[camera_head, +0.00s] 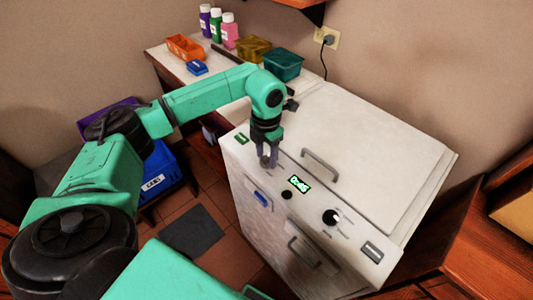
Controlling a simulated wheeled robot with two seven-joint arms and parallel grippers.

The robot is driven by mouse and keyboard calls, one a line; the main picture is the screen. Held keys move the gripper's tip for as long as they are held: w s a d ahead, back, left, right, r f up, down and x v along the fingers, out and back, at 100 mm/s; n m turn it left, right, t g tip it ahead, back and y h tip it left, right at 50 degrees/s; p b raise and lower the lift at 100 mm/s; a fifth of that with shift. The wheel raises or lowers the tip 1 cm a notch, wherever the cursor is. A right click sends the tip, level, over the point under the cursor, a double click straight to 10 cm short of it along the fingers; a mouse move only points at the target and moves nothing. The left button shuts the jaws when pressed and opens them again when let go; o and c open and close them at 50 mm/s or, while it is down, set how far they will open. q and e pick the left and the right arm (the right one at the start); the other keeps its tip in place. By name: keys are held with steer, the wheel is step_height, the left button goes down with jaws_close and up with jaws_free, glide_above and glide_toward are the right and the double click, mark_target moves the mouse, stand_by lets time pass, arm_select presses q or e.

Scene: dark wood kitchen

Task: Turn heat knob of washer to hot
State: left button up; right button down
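The white washer (365,150) stands at the centre right. Its sloped front panel has a green-lit display (299,184), a small black knob (286,195) and a larger black-and-white knob (331,217). I cannot read which of them is the heat knob. My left gripper (268,162) points down over the left end of the panel, left of the display. Its grey fingers are small and close together, and I cannot tell whether they touch or hold anything. They may hide a control beneath them. My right gripper is not in view.
A lid handle (320,165) and a front door handle (304,252) stick out from the washer. A counter behind holds bottles (216,26), an orange tray (185,47) and a teal box (282,64). A blue crate (160,172) stands at left.

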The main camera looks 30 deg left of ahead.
arm_select(q)
jaws_close()
